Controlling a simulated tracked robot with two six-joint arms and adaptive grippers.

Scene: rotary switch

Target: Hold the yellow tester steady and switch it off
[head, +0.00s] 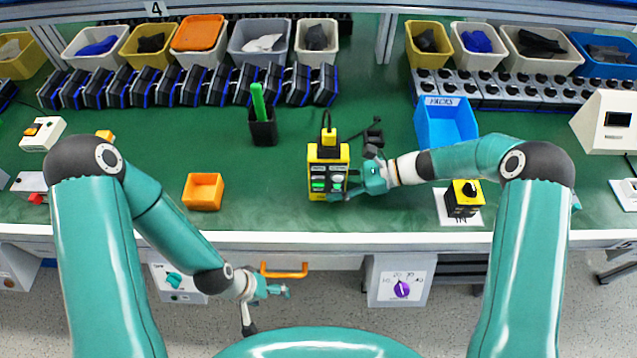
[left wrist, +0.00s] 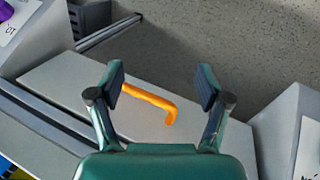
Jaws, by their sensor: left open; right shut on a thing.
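The yellow tester (head: 313,188) stands upright on the green bench in the head view. It has a dark front with green and white marks and a black and yellow plug with a cable on top. My right gripper (head: 350,181) is shut on its right side, partly covering that edge. My left gripper (head: 284,291) is open and empty in front of the bench, below its front edge. In the left wrist view its open fingers (left wrist: 163,88) show with nothing between them but the view of an orange handle beyond.
The orange handle (head: 285,272) sits under the bench edge, between a teal-knob panel (head: 174,282) and a purple-knob panel (head: 402,289). An orange bin (head: 203,192) stands left of the tester. A yellow-black knob box (head: 464,198) and blue bin (head: 446,123) stand right.

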